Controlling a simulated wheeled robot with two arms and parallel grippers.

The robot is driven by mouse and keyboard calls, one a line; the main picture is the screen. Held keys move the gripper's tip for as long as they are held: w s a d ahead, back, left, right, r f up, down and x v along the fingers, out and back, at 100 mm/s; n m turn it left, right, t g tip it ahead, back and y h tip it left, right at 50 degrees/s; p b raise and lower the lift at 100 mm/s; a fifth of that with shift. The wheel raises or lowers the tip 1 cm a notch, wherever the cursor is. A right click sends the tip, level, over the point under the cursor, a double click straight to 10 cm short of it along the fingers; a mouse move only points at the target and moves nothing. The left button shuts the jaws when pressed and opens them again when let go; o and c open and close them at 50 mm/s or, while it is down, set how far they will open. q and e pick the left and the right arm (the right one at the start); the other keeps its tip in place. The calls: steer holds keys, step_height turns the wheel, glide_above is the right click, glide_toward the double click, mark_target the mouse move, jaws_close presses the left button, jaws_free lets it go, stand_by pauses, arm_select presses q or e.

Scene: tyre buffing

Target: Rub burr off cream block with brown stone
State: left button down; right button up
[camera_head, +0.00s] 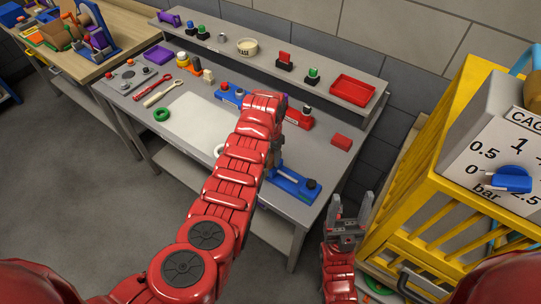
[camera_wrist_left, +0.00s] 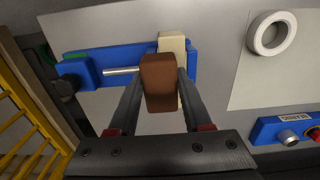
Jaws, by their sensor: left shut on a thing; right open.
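In the left wrist view, my left gripper (camera_wrist_left: 157,88) is shut on the brown stone (camera_wrist_left: 158,78). The cream block (camera_wrist_left: 171,42) sits in a blue clamp (camera_wrist_left: 110,53) with a metal rod, just beyond the stone. The stone overlaps part of the block in this view; I cannot tell whether they touch. No burr can be made out. In the head view the blue clamp (camera_head: 294,184) is at the bench's near right end, and my left arm hides the block, the stone and the left gripper. My right gripper (camera_head: 347,214) is open and empty, right of the bench.
A yellow cage (camera_head: 415,195) with a gauge stands close to my right gripper. A white ring (camera_wrist_left: 271,33) lies on a pale mat. The bench holds a green ring (camera_head: 161,114), wrenches and a red block (camera_head: 341,141); a red tray (camera_head: 352,90) is on the shelf.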

arm_select(q)
steer(key=shift+f+b, duration=0.7)
steer(key=shift+f, duration=0.05)
steer(key=shift+r, duration=0.1)
